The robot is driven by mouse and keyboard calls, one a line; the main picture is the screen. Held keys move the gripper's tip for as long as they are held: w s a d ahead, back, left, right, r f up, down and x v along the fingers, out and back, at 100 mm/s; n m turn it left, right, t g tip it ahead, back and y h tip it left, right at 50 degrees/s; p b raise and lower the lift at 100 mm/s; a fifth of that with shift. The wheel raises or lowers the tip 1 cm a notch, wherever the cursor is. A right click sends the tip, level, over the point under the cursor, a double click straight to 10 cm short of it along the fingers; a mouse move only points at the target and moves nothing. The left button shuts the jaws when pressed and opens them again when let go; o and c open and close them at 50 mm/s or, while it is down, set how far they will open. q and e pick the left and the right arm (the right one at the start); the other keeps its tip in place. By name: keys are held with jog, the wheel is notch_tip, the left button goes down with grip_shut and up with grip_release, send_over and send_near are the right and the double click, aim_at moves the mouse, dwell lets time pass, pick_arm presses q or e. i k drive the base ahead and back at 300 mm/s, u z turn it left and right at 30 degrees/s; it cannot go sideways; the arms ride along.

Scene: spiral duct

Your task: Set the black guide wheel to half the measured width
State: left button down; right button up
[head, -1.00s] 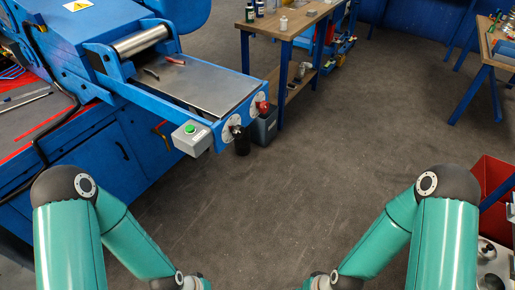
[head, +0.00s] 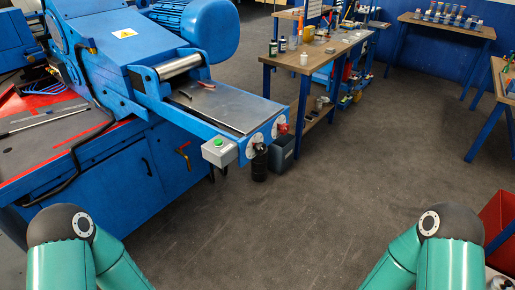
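The blue machine (head: 130,60) stands at the left, with a flat metal bed (head: 225,107) reaching toward the middle. On the end of the bed are round pale plates with a small black wheel (head: 260,147) and a red knob (head: 283,128). The black wheel is small here and its setting cannot be read. A grey box with a green button (head: 219,148) sits at the bed's near corner. Only the upper parts of my two arms show at the bottom corners. Both grippers are outside the picture, far from the wheel.
A black cylinder (head: 259,168) and a dark grey bin (head: 281,153) are below the bed's end. A wooden workbench (head: 312,50) with bottles stands behind. More benches and a red bin (head: 498,222) are at the right. The grey floor (head: 330,210) in the middle is clear.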

aim_at(260, 147)
jog(key=i, duration=0.85)
jog(key=z, duration=0.05)
